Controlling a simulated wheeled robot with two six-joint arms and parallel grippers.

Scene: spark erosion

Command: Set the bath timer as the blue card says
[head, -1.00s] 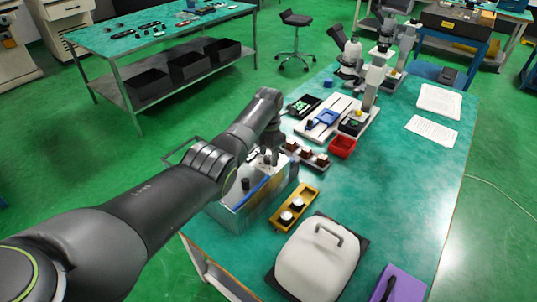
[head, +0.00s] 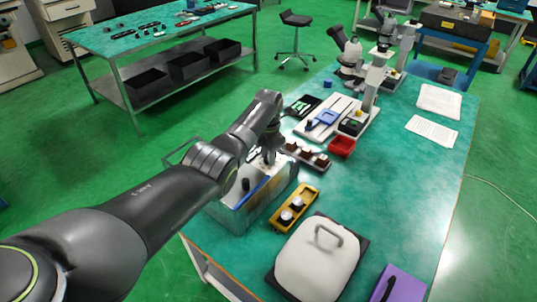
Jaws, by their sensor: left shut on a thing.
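The bath (head: 238,212) is a shiny metal box at the table's left edge, with a black knob (head: 245,184) and a blue strip on its top. My left gripper (head: 268,157) reaches down at the far end of the bath's top. It is shut on a small part there, most likely the timer knob, which the fingers hide. No dial marks can be read. I cannot make out a blue card for certain. My right gripper is not in view.
A yellow holder with white-topped pieces (head: 295,205) lies right of the bath. A white lidded box (head: 318,260), a red tray (head: 342,147) and a purple item (head: 400,285) stand nearby. Microscopes (head: 350,62) are behind. The table's right side is mostly clear.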

